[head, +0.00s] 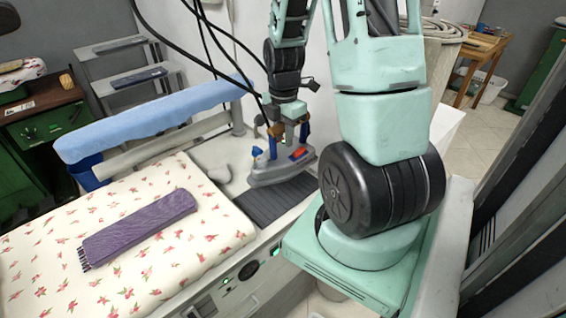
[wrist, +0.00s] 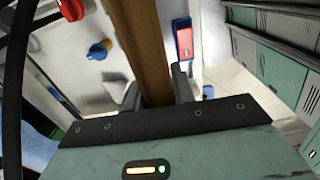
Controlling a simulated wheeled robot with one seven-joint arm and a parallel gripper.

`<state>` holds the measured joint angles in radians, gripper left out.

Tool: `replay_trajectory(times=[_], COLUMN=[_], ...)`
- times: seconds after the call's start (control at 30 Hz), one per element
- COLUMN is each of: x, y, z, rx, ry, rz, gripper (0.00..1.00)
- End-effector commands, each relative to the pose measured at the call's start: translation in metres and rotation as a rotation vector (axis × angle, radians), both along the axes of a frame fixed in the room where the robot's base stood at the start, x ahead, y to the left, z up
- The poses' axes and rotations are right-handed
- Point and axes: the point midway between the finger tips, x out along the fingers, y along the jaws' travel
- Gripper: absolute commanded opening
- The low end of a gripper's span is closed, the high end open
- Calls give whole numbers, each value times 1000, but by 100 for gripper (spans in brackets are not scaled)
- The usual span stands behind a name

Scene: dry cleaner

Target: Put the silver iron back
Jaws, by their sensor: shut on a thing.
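The silver iron (head: 268,172) has a grey metal body, a blue knob and a red part on top. It is at the back of the ironing station, at the far end of the dark ridged mat (head: 272,203). I cannot tell whether its sole touches the mat. My gripper (head: 289,132) is above the iron, pointing down, shut on its handle. In the wrist view, the brown handle (wrist: 143,45) runs between the fingers of my gripper (wrist: 157,88), and the iron's pale body (wrist: 100,80) shows below. The sole is hidden there.
A floral padded board (head: 130,265) with a folded purple cloth (head: 140,226) lies left of the mat. A blue padded arm (head: 150,118) stands behind it. Black cables (head: 180,48) hang near my arm. Grey shelves (head: 130,75) stand at the back left.

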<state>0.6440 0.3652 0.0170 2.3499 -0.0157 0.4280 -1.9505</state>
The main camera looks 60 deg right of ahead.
Motion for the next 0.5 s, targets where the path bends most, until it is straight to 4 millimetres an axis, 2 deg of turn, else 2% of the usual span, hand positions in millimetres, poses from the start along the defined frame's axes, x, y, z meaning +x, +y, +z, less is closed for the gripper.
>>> replay_trajectory(times=[0.3, 0.5], x=[0, 1], y=[1, 0], z=[-38, -50], rx=[0, -1], ry=[1, -2], rz=[-2, -1], gripper=[0, 0])
